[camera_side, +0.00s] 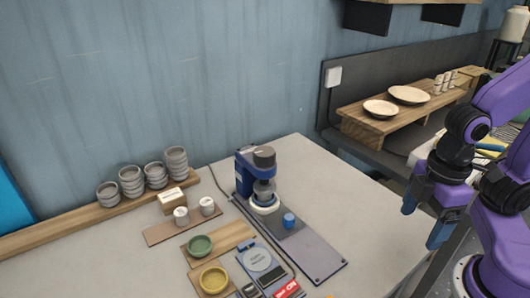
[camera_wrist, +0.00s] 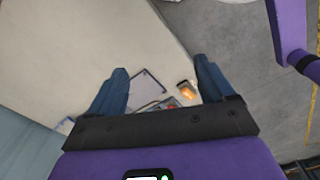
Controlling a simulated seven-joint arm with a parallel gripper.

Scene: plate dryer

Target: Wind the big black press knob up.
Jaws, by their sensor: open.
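A blue press (camera_side: 243,172) stands upright on a grey base plate on the table in the side view. A big dark grey-black knob (camera_side: 264,156) sits at its top front, above a grey metal part and a white ring. My gripper (camera_side: 425,218) is at the right, past the table's right edge, well apart from the press. In the wrist view my gripper (camera_wrist: 162,66) shows two blue fingers spread wide with nothing between them. The press knob cannot be made out in the wrist view.
A small blue cylinder (camera_side: 289,220) stands on the base plate. A green bowl (camera_side: 200,245), a yellow bowl (camera_side: 214,279) and a scale (camera_side: 257,258) are in front. Stacked grey bowls (camera_side: 131,181) stand at the left. The table right of the press is clear.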

